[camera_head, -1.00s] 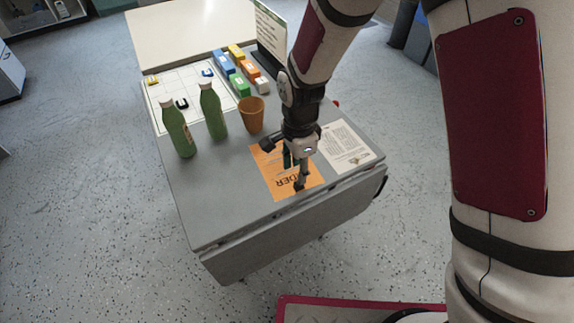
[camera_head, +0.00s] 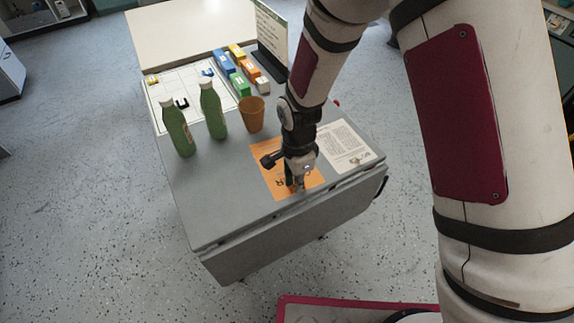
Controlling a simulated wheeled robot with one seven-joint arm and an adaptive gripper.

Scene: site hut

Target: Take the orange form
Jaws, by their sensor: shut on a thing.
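The orange form (camera_head: 273,178) lies flat near the front edge of the grey table (camera_head: 225,200). Some dark lettering shows on it, and my arm and gripper cover much of its middle and right. My gripper (camera_head: 297,187) points down over the form near its front edge. Its fingers are close together, shut on the form at the table's edge. The exact grip is hidden by the gripper itself.
A white printed sheet (camera_head: 343,146) lies right of the form. Two green bottles (camera_head: 178,130) (camera_head: 213,112) and an orange cup (camera_head: 251,115) stand behind to the left. Coloured blocks (camera_head: 237,70), a dark-framed sign (camera_head: 270,45) and a gridded sheet (camera_head: 160,92) are farther back. The front left tabletop is clear.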

